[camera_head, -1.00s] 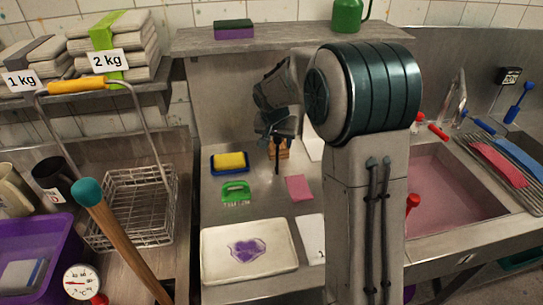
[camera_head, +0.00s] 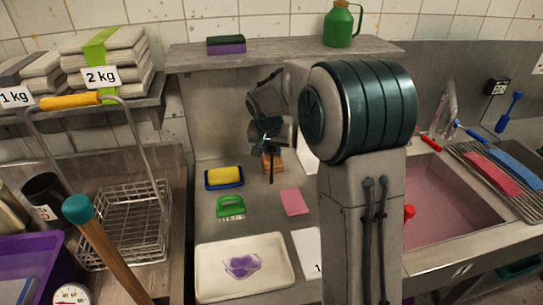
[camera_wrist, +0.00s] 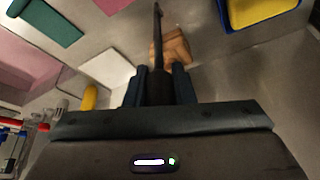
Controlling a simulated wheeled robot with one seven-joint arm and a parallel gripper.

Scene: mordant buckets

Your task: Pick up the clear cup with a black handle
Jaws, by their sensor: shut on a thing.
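My gripper (camera_head: 268,144) is in the middle of the head view, above the back of the steel counter and in front of the back wall. Its fingers (camera_wrist: 160,85) are shut on a thin black handle (camera_wrist: 157,50), which runs away from them in the wrist view. In the head view the dark handle (camera_head: 271,173) points down from the gripper, in front of a small wooden block (camera_head: 279,163). I cannot make out the clear part of the cup in either view. My arm hides part of the counter to the right.
A yellow sponge in a blue dish (camera_head: 224,185), a green brush (camera_head: 231,207), a pink cloth (camera_head: 294,202) and a white tray (camera_head: 215,287) lie on the counter. A wire basket (camera_head: 128,235) stands left, a pink-filled sink (camera_head: 440,205) right. A shelf (camera_head: 290,53) hangs above.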

